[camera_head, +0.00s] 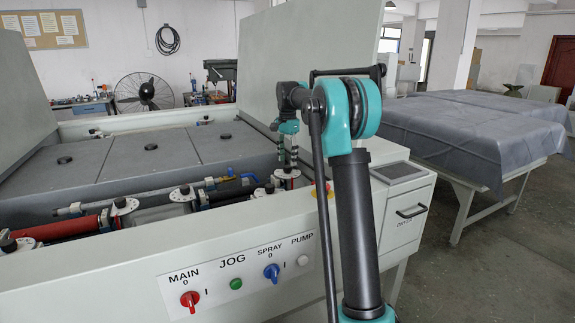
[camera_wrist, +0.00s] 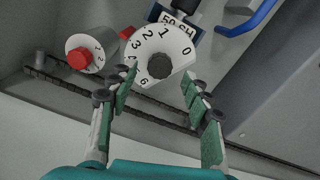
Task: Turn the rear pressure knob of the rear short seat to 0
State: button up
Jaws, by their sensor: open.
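A dark ribbed knob (camera_wrist: 160,66) sits on a white dial plate (camera_wrist: 171,41) with black numbers from 0 at the right round to 6 at the lower left. A label partly reading "50 SH" (camera_wrist: 181,20) is just behind the dial. Where the knob points cannot be told. My gripper (camera_wrist: 158,82) is open in the wrist view, its green-padded fingers to either side of and just short of the knob, with no clear contact. In the head view my gripper (camera_head: 290,160) hangs at the machine's right inner end, over a white dial (camera_head: 287,173) it partly hides.
A red-capped knob on a white numbered dial (camera_wrist: 93,52) stands close left of the fingers. A blue lever (camera_wrist: 246,19) is at upper right. A dark chain (camera_wrist: 75,83) runs under the fingers. Other dials (camera_head: 183,193) line the trough; a raised panel (camera_head: 305,75) stands behind my arm.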

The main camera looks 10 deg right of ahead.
aim_at(287, 172)
jog(key=shift+f, duration=1.45)
grip_shut()
